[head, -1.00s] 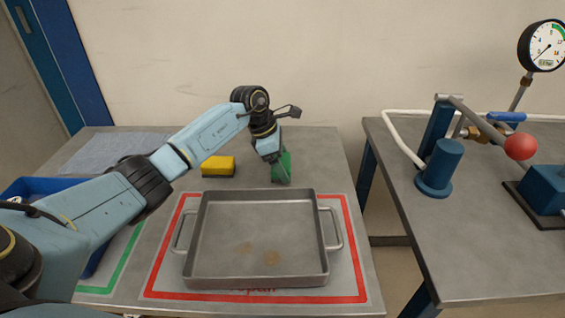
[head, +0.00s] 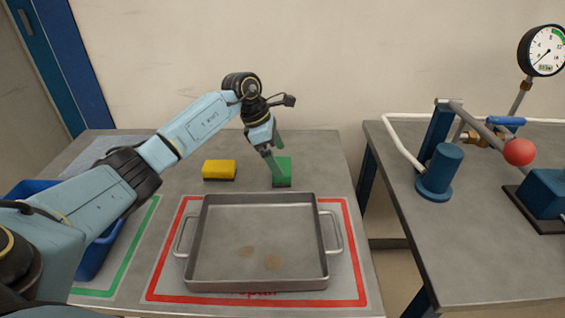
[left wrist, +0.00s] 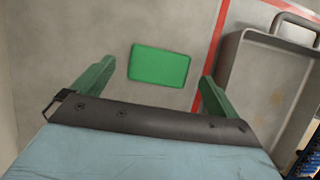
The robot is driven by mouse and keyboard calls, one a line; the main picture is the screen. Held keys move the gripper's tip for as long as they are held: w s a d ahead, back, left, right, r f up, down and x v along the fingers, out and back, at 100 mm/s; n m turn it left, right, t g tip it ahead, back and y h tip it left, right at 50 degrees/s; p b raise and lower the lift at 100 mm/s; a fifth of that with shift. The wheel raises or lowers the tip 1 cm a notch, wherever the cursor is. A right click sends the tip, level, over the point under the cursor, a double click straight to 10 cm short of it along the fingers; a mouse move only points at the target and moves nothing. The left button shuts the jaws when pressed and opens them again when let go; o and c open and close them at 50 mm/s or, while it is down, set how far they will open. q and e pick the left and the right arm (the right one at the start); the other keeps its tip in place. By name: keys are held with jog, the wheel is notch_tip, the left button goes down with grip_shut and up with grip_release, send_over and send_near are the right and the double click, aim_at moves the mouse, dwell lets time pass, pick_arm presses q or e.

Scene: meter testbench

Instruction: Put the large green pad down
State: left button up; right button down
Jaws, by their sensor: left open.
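The large green pad (head: 284,172) lies on the table behind the metal tray, to the right of the yellow sponge. In the left wrist view the green pad (left wrist: 159,66) lies flat on the grey table top, between and beyond the fingertips. My left gripper (head: 274,160) is above the pad, its green fingers spread and empty. In the left wrist view the open fingers of my left gripper (left wrist: 153,82) stand on either side, apart from the pad. My right gripper is in neither view.
A metal tray (head: 260,283) with brown stains stands inside a red outline (head: 352,250). A yellow sponge (head: 219,169) lies left of the pad. A blue bin (head: 97,258) is at the left. A second table (head: 450,250) holds a gauge (head: 543,50) and a red-knobbed lever (head: 519,152).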

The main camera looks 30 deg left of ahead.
pick_arm(q)
jog(key=v, duration=0.7)
jog(key=shift+r+p, duration=0.25)
jog(key=shift+p, duration=0.1)
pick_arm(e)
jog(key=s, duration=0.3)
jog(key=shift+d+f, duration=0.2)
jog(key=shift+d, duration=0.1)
pick_arm(q)
jog(key=shift+s, duration=0.1)
